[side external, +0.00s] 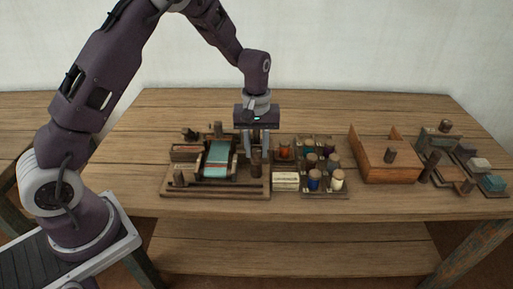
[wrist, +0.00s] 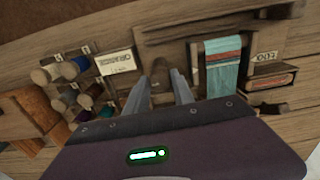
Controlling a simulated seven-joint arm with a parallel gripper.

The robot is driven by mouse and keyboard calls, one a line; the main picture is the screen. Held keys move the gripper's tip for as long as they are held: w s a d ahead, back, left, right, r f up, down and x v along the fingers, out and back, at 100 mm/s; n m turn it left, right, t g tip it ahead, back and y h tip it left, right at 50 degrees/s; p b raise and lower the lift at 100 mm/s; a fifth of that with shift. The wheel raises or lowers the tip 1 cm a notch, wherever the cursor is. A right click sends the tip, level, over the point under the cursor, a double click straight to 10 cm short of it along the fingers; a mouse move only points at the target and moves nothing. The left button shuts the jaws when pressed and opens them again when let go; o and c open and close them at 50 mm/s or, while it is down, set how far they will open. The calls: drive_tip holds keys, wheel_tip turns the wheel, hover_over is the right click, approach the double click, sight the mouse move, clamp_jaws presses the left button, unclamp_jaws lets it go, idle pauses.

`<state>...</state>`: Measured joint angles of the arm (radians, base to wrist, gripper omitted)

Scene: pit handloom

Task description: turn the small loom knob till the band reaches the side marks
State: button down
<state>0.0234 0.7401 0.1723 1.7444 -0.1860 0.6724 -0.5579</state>
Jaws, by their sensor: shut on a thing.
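The small loom (side external: 218,186) stands left of the middle of the bench. Its teal cloth (side external: 219,152) carries a reddish band across it; in the wrist view the band (wrist: 222,48) lies near the far end of the cloth. My gripper (side external: 257,148) points down at the loom's right side. It is shut on the small brown knob (wrist: 160,72), seen between the fingertips in the wrist view (wrist: 161,84). The fingers cover part of the knob. The side marks are too small to make out, so I cannot tell how the band lines up with them.
A labelled cream block (side external: 285,181) and a rack of coloured spools (side external: 330,191) stand right of the loom. A wooden box (side external: 385,170) and another small device (side external: 440,140) are farther right. The front of the bench (side external: 350,207) is clear.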

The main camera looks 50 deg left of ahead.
sight(256, 151)
drive_tip(key=m, duration=0.6)
idle(0.3)
drive_tip(key=shift+m, duration=0.3)
drive_tip(key=c, duration=1.1)
unclamp_jaws()
wheel_tip(256, 151, up, 7)
drive_tip(key=shift+r, duration=0.1)
drive_tip(key=shift+s, duration=0.1)
